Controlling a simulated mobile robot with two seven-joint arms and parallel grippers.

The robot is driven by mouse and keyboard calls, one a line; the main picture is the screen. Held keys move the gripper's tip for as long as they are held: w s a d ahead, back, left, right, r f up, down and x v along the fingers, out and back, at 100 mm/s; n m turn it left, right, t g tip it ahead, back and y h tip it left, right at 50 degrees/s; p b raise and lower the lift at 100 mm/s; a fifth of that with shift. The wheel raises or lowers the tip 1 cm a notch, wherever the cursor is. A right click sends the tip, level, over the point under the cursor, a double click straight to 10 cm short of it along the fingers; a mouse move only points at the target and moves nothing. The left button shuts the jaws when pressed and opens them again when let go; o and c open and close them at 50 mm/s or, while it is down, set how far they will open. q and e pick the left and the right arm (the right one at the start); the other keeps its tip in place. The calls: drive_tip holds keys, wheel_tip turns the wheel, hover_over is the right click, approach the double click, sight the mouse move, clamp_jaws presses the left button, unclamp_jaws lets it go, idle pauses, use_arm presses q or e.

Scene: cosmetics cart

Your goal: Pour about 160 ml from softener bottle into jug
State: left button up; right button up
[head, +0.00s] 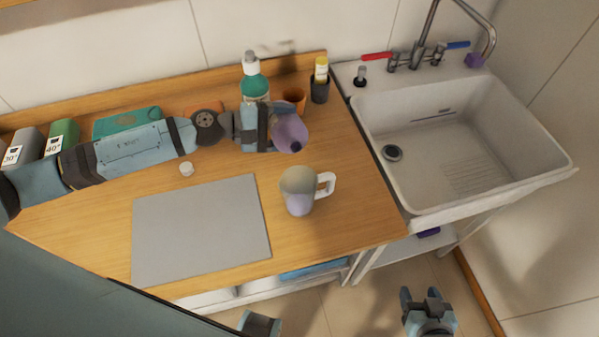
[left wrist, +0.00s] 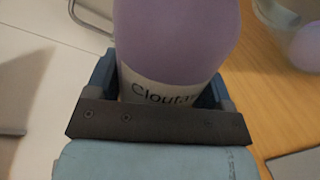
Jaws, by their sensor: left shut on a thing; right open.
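The purple softener bottle (head: 287,130) is held above the wooden counter. It looks tilted, with its dark mouth end toward the front of the counter. My left gripper (head: 266,127) is shut around it. In the left wrist view the bottle (left wrist: 178,40) fills the space between the fingers (left wrist: 165,95), with a pale label partly hidden. The clear jug (head: 297,192) with a white handle stands upright in front of the bottle, apart from it; its lower part looks lilac. The jug also shows in the left wrist view (left wrist: 306,46). My right gripper (head: 421,297) is open and empty over the floor.
A grey mat (head: 200,230) lies left of the jug. A green-topped pump bottle (head: 254,80), an orange cup (head: 295,98) and a dark holder with a yellow item (head: 320,82) stand behind. A small white cap (head: 186,169) lies on the counter. The sink (head: 465,140) is to the right.

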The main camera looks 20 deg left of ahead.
sight(278, 119)
use_arm(q)
drive_tip(key=shift+w+a+r+m+y, duration=0.15)
drive_tip(key=shift+m+y, duration=0.15)
drive_tip(key=shift+m, duration=0.3)
drive_tip(key=shift+s+d+r+m+t+p, duration=0.2)
drive_tip(key=shift+r+m+t+p, duration=0.1)
drive_tip(key=shift+r+m+p, duration=0.15)
drive_tip(key=shift+r, duration=0.1)
drive_tip(key=shift+s+r+m, duration=0.1)
drive_tip(key=shift+r+m, duration=0.2)
drive_tip(key=shift+m, duration=0.15)
drive_tip(key=shift+r+m+p, duration=0.4)
drive_tip(key=shift+r+p, duration=0.05)
drive_tip(key=shift+r, duration=0.2)
idle(0.8)
drive_tip(key=shift+s+d+m+t+y, duration=0.15)
drive_tip(key=shift+m+t+y, duration=0.2)
drive_tip(key=shift+m, duration=0.55)
idle(2.0)
drive_tip(key=shift+r+p, duration=0.15)
drive_tip(key=shift+p, duration=0.3)
